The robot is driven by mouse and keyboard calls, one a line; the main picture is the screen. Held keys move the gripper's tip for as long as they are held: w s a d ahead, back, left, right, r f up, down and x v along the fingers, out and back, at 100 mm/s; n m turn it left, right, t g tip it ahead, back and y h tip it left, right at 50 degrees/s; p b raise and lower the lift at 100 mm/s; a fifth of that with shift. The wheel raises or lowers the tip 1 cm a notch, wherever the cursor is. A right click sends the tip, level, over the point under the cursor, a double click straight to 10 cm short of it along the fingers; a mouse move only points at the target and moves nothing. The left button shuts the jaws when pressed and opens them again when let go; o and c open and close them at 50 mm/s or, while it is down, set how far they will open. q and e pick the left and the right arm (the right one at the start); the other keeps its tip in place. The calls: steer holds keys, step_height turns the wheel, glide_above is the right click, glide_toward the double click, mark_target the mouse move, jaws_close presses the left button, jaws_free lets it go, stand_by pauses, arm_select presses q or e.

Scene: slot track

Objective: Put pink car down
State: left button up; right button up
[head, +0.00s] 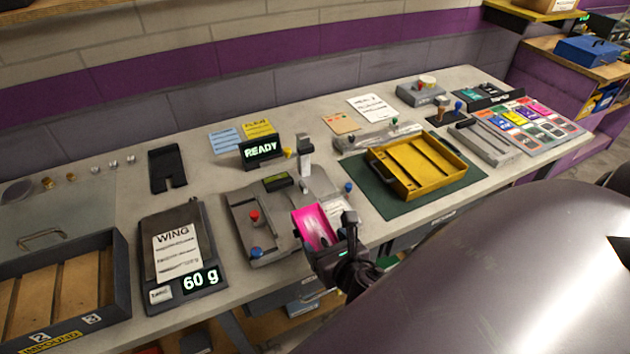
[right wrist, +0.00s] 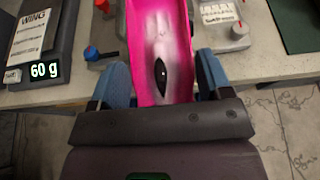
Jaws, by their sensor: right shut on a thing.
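The pink car (head: 313,227), a glossy magenta shell with a paler middle, is held by my right gripper (head: 330,240) over the front edge of the bench, close to the grey fixture (head: 238,222). In the right wrist view the pink car (right wrist: 160,40) stretches forward between the two blue finger pads of my right gripper (right wrist: 155,88), which is shut on its near end. A dark oval opening shows in the shell. I cannot tell whether the car touches the fixture. My left gripper is out of view.
A scale (head: 181,254) reading 60 g stands left of the fixture, beside a divided crate (head: 122,290). A READY display (head: 262,150) is behind. A yellow tray (head: 418,165) lies on a green mat (head: 455,184) to the right. Small knobs stick up from the fixture.

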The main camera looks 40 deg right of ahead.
steer(key=shift+s+a, duration=0.25)
steer(key=shift+s, duration=0.9)
steer(key=shift+s+d+f, duration=0.15)
steer(key=shift+s+f, duration=0.15)
steer(key=shift+f, duration=0.2)
steer(key=shift+w+a+f, duration=0.3)
steer(key=shift+a+f, duration=0.3)
steer(key=shift+a, duration=0.05)
steer(key=w+a+r+n+y+b, duration=0.1)
steer(key=w+a+r, duration=0.5)
steer(key=w+r, duration=0.6)
steer(key=shift+w+n+t+y, duration=0.3)
steer(key=shift+w+n+y, duration=0.7)
steer(key=shift+w, duration=0.4)
